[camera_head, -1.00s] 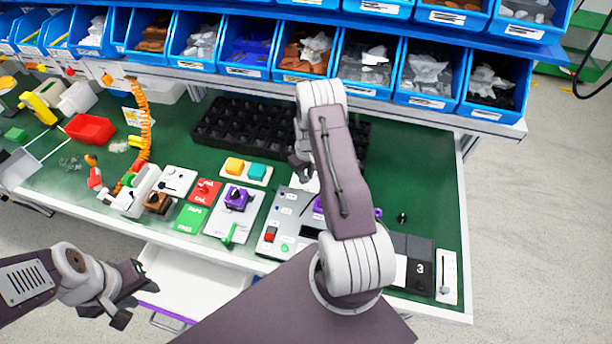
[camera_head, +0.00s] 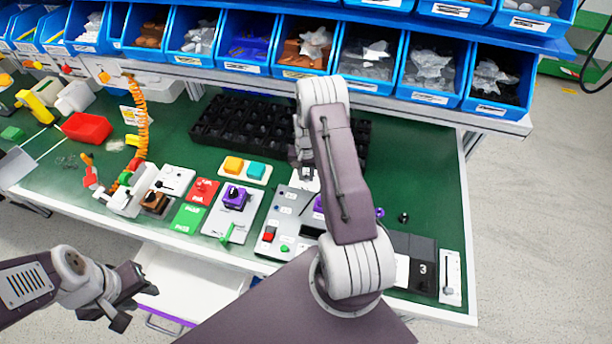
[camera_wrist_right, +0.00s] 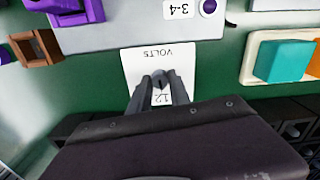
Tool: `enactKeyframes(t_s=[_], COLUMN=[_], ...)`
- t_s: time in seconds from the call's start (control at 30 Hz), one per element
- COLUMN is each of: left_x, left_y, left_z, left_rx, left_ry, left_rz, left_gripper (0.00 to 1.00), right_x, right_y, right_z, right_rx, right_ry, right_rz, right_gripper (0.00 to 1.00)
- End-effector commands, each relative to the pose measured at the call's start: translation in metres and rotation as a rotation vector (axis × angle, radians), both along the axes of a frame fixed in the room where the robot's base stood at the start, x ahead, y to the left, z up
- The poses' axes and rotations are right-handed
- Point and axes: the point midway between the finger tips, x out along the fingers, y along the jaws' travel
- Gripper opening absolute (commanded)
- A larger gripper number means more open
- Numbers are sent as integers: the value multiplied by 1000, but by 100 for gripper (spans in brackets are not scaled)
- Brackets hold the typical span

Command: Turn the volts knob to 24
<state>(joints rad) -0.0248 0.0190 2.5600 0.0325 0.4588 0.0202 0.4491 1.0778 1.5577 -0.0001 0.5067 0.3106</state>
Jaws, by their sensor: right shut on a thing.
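The white VOLTS plate (camera_wrist_right: 134,66) appears upside down in the right wrist view, with the label 12 (camera_wrist_right: 161,99) showing between my fingers. My right gripper (camera_wrist_right: 160,80) is shut on the volts knob at the middle of this plate. The knob is almost wholly hidden by the fingertips, so its pointer cannot be read, and no 24 mark is visible. In the head view the plate (camera_head: 310,181) is mostly behind my right arm. My left gripper (camera_head: 130,298) is open and empty, in front of the bench and low at the left.
A grey panel (camera_head: 272,225) with switches lies just in front of the plate. A black grid tray (camera_head: 225,125) is behind it. A teal and yellow button block (camera_head: 258,171) is to the left. A white drawer (camera_head: 190,275) stands open below the bench edge.

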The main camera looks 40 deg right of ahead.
Motion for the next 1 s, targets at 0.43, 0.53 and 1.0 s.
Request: enactKeyframes(t_s=[0.43, 0.53, 1.0], left_x=[0, 0, 0], left_y=[0, 0, 0], left_z=[-9, -10, -15], left_rx=[0, 0, 0], left_ry=[0, 0, 0], left_rz=[0, 0, 0], left_gripper=[36, 36, 36], right_x=[1, 1, 2], right_y=[-1, -1, -1], right_z=[0, 1, 1], right_rx=[-1, -1, -2], right_ry=[-3, -3, -4], right_rz=[-422, -517, -882], right_gripper=[0, 0, 0])
